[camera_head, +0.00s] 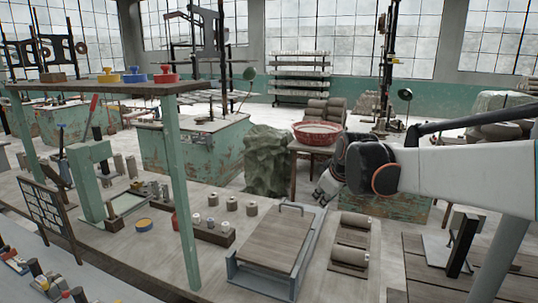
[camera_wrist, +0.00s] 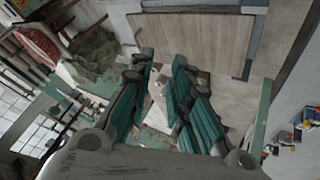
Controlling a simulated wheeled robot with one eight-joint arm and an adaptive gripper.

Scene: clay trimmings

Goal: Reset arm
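My gripper (camera_head: 326,188) is at the end of my arm, which reaches in from the right in the head view. It hangs above the workbench (camera_head: 330,285), near the far end of the wooden board with the grey frame (camera_head: 275,240). In the wrist view my gripper (camera_wrist: 161,68) shows two teal-padded fingers with a gap between them. The fingers are open and I see nothing held between them. The board also shows in the wrist view (camera_wrist: 195,40), beyond the fingertips.
Two clay-coloured rollers (camera_head: 352,238) lie right of the board. Several small cylinders, one on the bench (camera_head: 231,203), stand left of it. A red basin (camera_head: 318,133) stands on a stool behind my gripper.

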